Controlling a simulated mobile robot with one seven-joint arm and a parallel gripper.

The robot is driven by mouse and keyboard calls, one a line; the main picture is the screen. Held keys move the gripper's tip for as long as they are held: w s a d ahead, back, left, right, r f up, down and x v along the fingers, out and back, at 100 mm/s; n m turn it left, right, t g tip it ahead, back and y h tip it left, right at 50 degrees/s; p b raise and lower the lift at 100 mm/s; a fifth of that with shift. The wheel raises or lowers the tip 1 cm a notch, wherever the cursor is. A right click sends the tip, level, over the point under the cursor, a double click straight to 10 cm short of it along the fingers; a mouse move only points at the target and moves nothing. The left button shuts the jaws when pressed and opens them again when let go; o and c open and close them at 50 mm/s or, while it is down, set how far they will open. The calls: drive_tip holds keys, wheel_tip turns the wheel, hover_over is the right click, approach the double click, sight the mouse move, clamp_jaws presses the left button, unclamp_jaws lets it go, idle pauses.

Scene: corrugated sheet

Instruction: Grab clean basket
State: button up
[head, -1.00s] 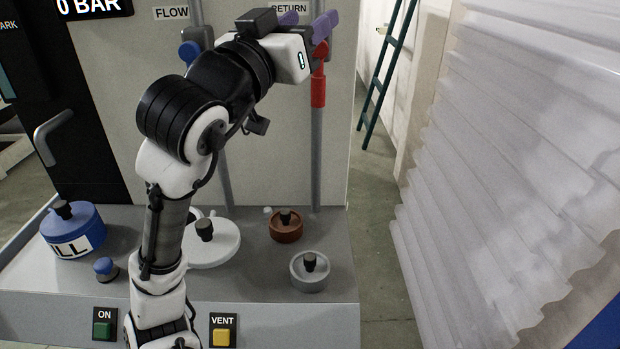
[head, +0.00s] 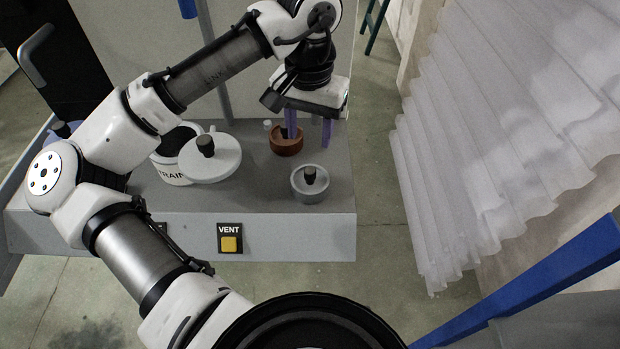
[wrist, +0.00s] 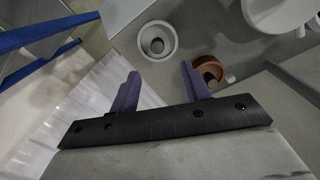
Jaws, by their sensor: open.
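Two small round baskets with black knobs stand on the grey bench top. One is pale grey and looks clean (head: 297,193); the other is reddish brown (head: 275,147), just behind it. My gripper (head: 309,138) is open and empty, fingers pointing down above the bench, beside the brown basket in the picture and behind the grey one. In the wrist view my gripper (wrist: 158,82) shows both purple fingers apart. The grey basket (wrist: 147,50) lies beyond the fingertips, between their lines. The brown basket (wrist: 199,77) is by the right finger, partly hidden.
Corrugated translucent sheet (head: 480,150) and a blue bar (head: 550,280) are at right.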

sight(310, 170)
wheel_tip(310, 170, down, 4)
drive_tip(key=shift+r, duration=0.15)
drive_tip(key=shift+s+d+f+p, duration=0.1)
drive_tip(key=shift+f+p, duration=0.15)
drive_tip(key=shift+f, duration=0.65)
drive_tip(key=shift+s+a+f+p, duration=0.1)
drive_tip(key=shift+f+p, duration=0.2)
drive_tip(key=shift+f, duration=0.65)
drive_tip(key=shift+s+d+f+p, duration=0.1)
drive_tip(key=shift+f+p, duration=0.15)
drive_tip(key=shift+f, duration=0.65)
clamp_jaws()
